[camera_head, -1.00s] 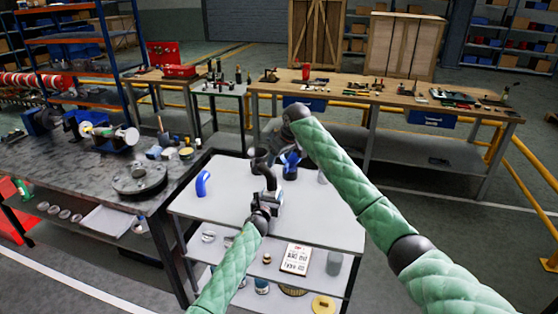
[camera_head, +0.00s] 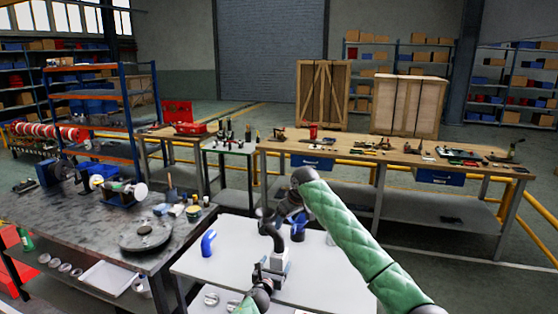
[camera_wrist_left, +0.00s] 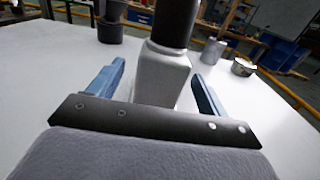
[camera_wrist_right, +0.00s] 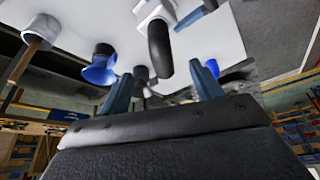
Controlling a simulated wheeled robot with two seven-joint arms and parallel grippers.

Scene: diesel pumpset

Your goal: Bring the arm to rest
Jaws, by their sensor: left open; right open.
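My left gripper (camera_head: 270,272) is low over the white cart top, its forearm coming in from the bottom. In the left wrist view its blue fingers (camera_wrist_left: 158,72) are apart, on either side of a light grey block-like part (camera_wrist_left: 160,76) with a black pipe (camera_wrist_left: 172,22) rising from it. I cannot tell whether they touch it. The black bent pipe also shows in the head view (camera_head: 273,236). My right gripper (camera_head: 290,204) is above the back of the cart, partly hidden by its wrist. In the right wrist view its fingers (camera_wrist_right: 160,74) are apart, with nothing seen held between them.
The white cart top (camera_head: 330,275) bears a blue elbow (camera_head: 208,243) at left and a blue flared part (camera_head: 298,228) near my right gripper. A dark workbench (camera_head: 100,235) adjoins at left. A long wooden bench (camera_head: 400,155) stands behind.

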